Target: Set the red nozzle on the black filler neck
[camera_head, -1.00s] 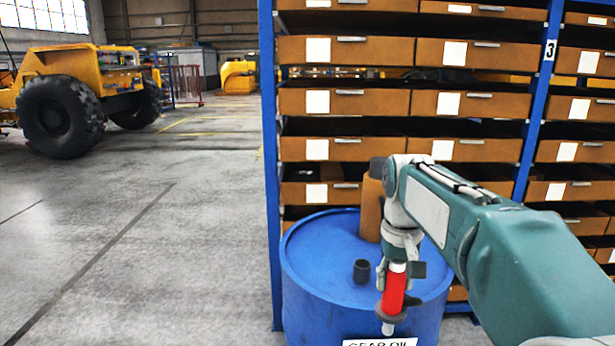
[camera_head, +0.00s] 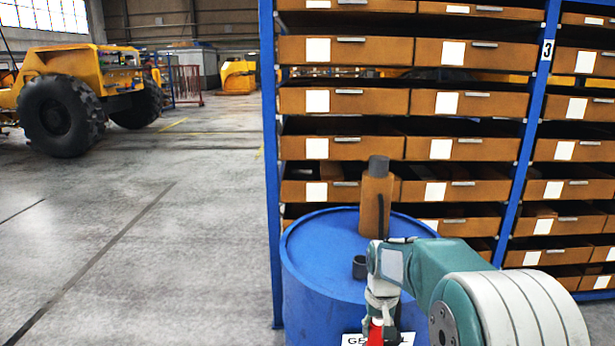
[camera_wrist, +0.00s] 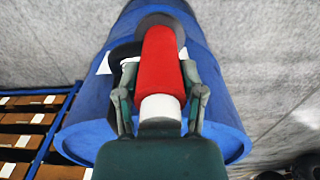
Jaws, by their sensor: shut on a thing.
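The red nozzle (camera_head: 375,334) shows only in part at the bottom edge of the head view, below my wrist. In the wrist view the red nozzle (camera_wrist: 160,62) lies between the fingers of my gripper (camera_wrist: 160,85), which is shut on it. A grey flange and a white collar sit at its two ends. The black filler neck (camera_head: 359,267) stands upright on top of the blue drum (camera_head: 315,250), just left of my wrist. The nozzle is apart from the neck, at the drum's near side. I cannot make out the neck in the wrist view.
A brown bottle with a dark cap (camera_head: 376,205) stands at the back of the drum top. A white label (camera_head: 352,340) is on the drum's front. A blue rack (camera_head: 270,150) with brown drawers stands behind.

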